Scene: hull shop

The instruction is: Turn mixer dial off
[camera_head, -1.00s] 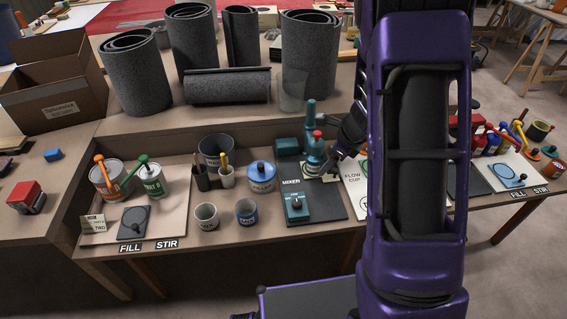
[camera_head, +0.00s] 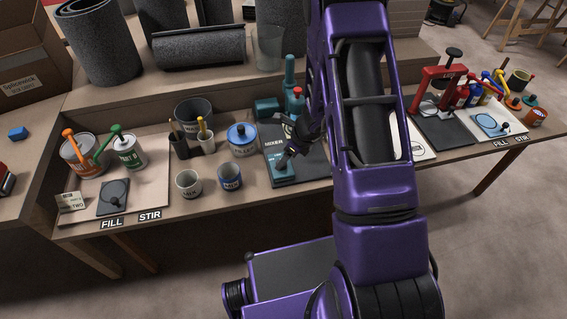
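The teal mixer control box (camera_head: 280,181) sits on the front part of a dark mat (camera_head: 318,174) on the bench. Its dial is at the tip of my gripper and mostly hidden, so its setting does not show. The teal mixer (camera_head: 289,73) with a red knob stands behind, partly hidden by my arm. A MIXER label (camera_head: 273,143) lies on the mat. My gripper (camera_head: 288,156) points down and left at the top of the control box. Its fingers are small and dark; I cannot tell whether they are open, shut or touching the dial.
A blue-lidded pot (camera_head: 242,142), a grey cup (camera_head: 188,183) and a blue cup (camera_head: 230,177) stand left of the mat. Paint cans (camera_head: 80,158) are further left. A red press (camera_head: 443,86) stands right of my arm. Grey rolls (camera_head: 100,45) line the back shelf.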

